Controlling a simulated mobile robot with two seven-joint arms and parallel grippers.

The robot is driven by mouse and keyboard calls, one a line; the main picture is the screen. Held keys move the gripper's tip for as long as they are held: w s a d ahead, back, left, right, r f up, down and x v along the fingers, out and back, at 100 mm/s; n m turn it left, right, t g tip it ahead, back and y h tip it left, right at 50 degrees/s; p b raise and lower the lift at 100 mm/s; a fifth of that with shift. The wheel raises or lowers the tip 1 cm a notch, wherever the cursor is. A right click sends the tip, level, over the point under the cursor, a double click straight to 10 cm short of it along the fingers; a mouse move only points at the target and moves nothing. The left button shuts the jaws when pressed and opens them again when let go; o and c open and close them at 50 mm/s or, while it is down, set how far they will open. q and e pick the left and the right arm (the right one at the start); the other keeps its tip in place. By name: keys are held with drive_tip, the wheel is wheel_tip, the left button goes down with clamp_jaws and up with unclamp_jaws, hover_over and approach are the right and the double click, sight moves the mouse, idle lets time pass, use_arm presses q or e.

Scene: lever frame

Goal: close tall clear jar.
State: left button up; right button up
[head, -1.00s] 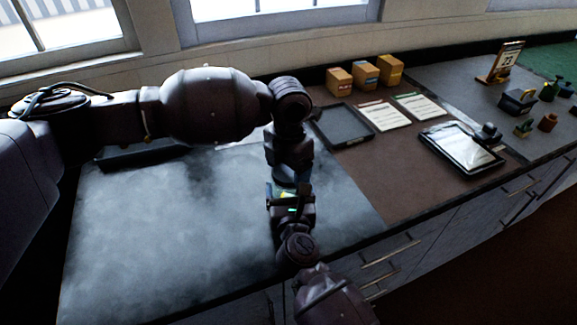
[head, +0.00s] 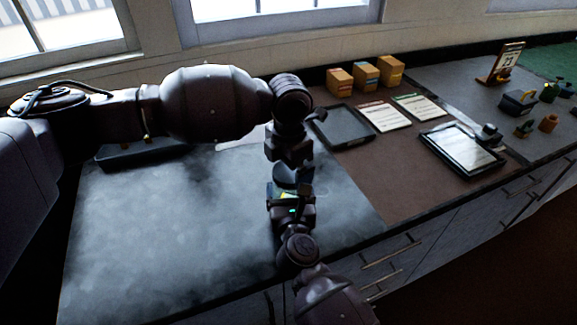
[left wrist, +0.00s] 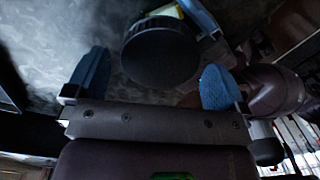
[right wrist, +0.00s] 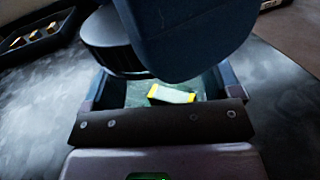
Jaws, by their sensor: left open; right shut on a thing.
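The dark round lid (head: 292,178) sits over the clear jar, whose yellow and white label (right wrist: 172,95) shows in the right wrist view. The lid also shows in the left wrist view (left wrist: 160,52). I cannot tell whether it is fully seated on the jar. My right gripper (head: 290,208) is shut on the jar, which is mostly hidden. My left gripper (head: 290,160) is open just above the lid. Its blue fingers stand apart on both sides of the lid in the left wrist view.
The grey worktop (head: 170,240) is clear to the left of the jar. A dark tray (head: 140,154) lies at its back edge.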

use_arm(q)
drive_tip(key=shift+r, duration=2)
